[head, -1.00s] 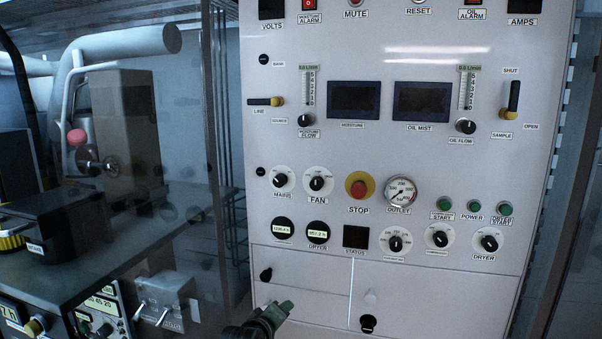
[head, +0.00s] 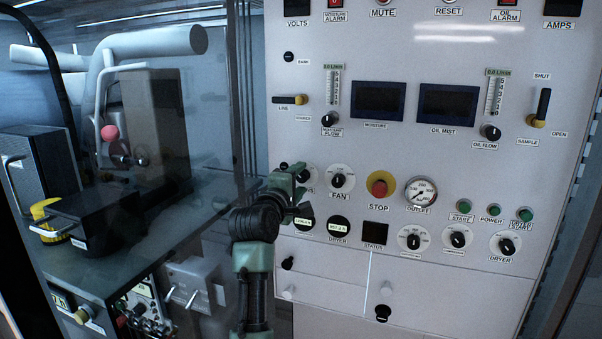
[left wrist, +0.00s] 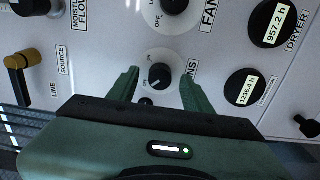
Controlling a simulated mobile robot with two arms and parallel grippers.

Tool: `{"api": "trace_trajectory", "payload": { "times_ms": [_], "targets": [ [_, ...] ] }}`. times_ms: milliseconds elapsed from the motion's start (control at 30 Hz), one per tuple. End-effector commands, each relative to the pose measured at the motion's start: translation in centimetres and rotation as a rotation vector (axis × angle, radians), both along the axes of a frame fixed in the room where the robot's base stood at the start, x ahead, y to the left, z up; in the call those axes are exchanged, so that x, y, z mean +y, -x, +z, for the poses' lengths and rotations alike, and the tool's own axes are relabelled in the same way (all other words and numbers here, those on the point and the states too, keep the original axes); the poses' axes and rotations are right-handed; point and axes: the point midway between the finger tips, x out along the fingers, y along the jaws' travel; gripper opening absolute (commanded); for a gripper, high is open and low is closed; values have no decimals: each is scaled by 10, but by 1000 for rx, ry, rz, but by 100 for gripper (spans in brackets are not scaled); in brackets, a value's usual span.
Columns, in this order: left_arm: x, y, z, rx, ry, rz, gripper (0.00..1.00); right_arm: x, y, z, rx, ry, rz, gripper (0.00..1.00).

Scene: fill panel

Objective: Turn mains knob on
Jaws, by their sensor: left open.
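The mains knob (left wrist: 160,77) is a black knob on a white round dial, seen between my left gripper's fingers in the left wrist view. In the head view only the dial's right part (head: 311,178) shows beside the gripper, and the knob is mostly hidden. My left gripper (head: 296,180) is green, in front of the panel at the mains dial. In the left wrist view its two fingers (left wrist: 160,88) are apart, one on each side of the knob. I cannot tell whether they touch it. My right gripper is not in view.
The fan knob (head: 339,180) is just right of the mains dial, with the red stop button (head: 380,187) beyond it. The source lever (head: 292,100) sticks out above. Glass stands left of the panel (head: 440,240), with a dark machine (head: 105,215) behind it.

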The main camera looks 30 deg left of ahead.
Motion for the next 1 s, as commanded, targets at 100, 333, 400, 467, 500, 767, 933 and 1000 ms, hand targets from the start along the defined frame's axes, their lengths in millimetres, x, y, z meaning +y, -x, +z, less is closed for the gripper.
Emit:
{"api": "trace_trajectory", "payload": {
  "times_ms": [100,333,400,467,500,767,933,1000],
  "targets": [
    [2,-9,1,1,-1,0,50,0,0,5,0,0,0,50],
    [3,-12,-1,-1,-1,0,50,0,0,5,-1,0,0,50],
    [3,-12,-1,-1,-1,0,50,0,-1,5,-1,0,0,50],
    [3,-12,-1,-1,-2,0,39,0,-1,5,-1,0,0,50],
    [3,-12,-1,-1,-1,0,28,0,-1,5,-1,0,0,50],
    [3,-12,-1,1,-4,0,0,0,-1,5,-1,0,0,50],
    [3,-12,-1,8,-30,0,0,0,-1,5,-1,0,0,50],
    [3,-12,-1,14,-55,0,0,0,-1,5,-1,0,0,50]
  ]
}}
